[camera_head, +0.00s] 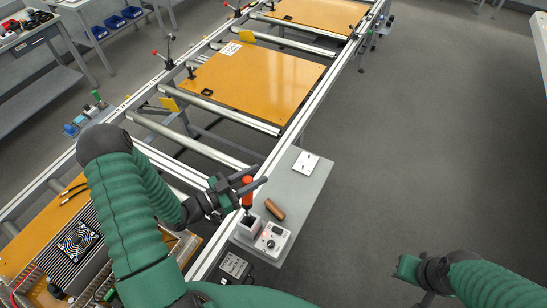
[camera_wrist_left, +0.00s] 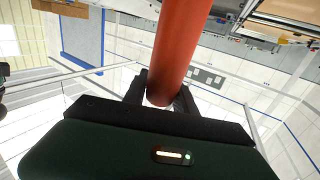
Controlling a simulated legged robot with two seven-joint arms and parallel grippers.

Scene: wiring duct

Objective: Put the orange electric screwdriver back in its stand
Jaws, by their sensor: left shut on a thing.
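The orange electric screwdriver (camera_head: 247,190) is roughly upright, its dark lower end pointing down at the stand. My left gripper (camera_head: 243,187) is shut on it. In the left wrist view the orange body (camera_wrist_left: 180,45) runs up from between the two dark fingers (camera_wrist_left: 160,95). The stand (camera_head: 245,232) is a grey box with a dark opening, directly below the screwdriver. I cannot tell whether the tip is above the opening or a little inside it. My right gripper (camera_head: 410,268) is low on the right, away from the stand; its jaws are unclear.
A white unit with a dial (camera_head: 272,239) adjoins the stand. A brown cylinder (camera_head: 274,209) lies beside it on the grey side shelf (camera_head: 302,190), with a white socket plate (camera_head: 306,162) farther back. The conveyor rail (camera_head: 270,160) runs along the left. Open floor lies to the right.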

